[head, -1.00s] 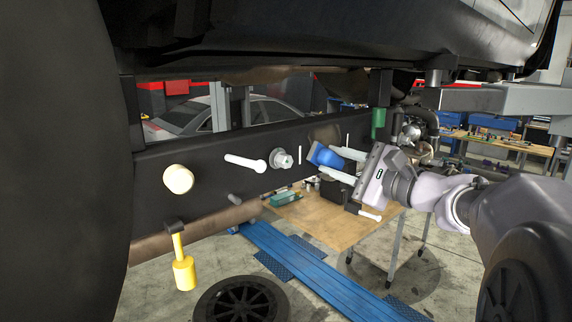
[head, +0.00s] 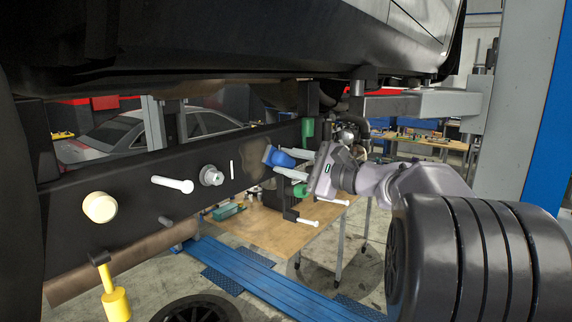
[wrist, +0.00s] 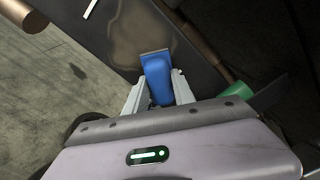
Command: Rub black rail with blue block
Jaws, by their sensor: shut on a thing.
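The black rail (head: 130,188) runs across the head view under the raised car, with bolts and a round cream knob on its face. A brownish smudge (head: 243,160) marks the rail near its right part; it also shows in the wrist view (wrist: 128,28). The blue block (head: 283,158) has a flat pad on its front end. My gripper (head: 287,165) is shut on the blue block, seen between its fingers in the wrist view (wrist: 158,80). The pad end faces the rail beside the smudge. I cannot tell whether it touches.
A yellow-handled tool (head: 115,300) hangs below the rail at left. A green part (head: 307,130) sits behind my gripper. A wooden table (head: 265,232) with small items stands below.

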